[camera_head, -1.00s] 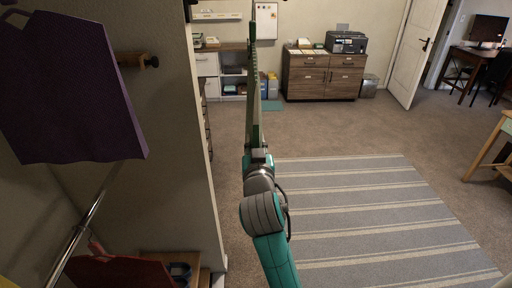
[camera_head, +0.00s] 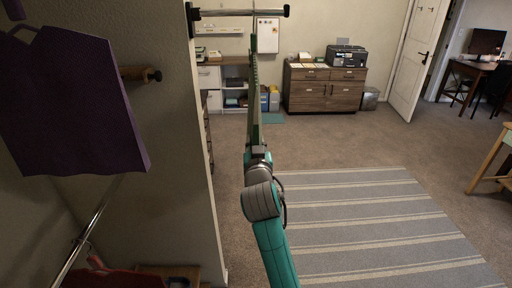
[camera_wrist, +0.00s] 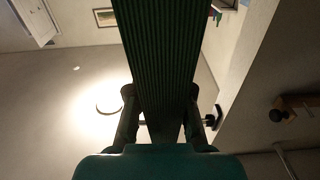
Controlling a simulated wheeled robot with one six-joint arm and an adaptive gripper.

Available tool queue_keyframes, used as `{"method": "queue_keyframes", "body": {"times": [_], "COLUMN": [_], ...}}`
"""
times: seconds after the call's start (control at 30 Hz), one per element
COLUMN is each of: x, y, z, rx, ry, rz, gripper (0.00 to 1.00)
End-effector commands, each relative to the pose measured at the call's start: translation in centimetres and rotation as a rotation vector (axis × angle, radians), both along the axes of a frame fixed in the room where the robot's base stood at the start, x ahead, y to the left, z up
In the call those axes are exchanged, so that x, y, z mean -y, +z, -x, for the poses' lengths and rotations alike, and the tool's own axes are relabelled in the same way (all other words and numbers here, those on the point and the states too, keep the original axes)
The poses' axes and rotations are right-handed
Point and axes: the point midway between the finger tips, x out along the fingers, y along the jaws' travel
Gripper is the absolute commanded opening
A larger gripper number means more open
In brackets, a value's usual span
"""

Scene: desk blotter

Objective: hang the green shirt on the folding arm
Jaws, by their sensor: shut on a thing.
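The green shirt (camera_head: 255,105) shows edge-on in the head view as a tall thin strip, upright above my gripper (camera_head: 258,155). My gripper is shut on its lower end. In the wrist view the green shirt (camera_wrist: 160,50) is a wide ribbed dark band between the fingers of my gripper (camera_wrist: 160,105).
A purple shirt (camera_head: 70,105) hangs at the left near a wooden peg (camera_head: 140,74). A shiny metal rail (camera_head: 88,225) and a red garment (camera_head: 110,278) are below it. The wall's corner (camera_head: 205,190) stands left of my arm. The floor around the striped rug (camera_head: 380,225) is open.

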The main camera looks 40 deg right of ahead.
Motion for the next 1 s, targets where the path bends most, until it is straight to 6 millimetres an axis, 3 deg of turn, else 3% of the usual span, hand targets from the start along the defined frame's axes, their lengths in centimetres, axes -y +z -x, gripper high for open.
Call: {"method": "queue_keyframes", "body": {"times": [0.67, 1.0], "x": [2.6, 2.6], "y": [0.1, -1.3], "z": [-3.8, -3.8], "rx": [0.002, 0.001], "ry": [0.000, 0.001], "rz": [0.001, 0.002], "gripper": [0.00, 0.00]}}
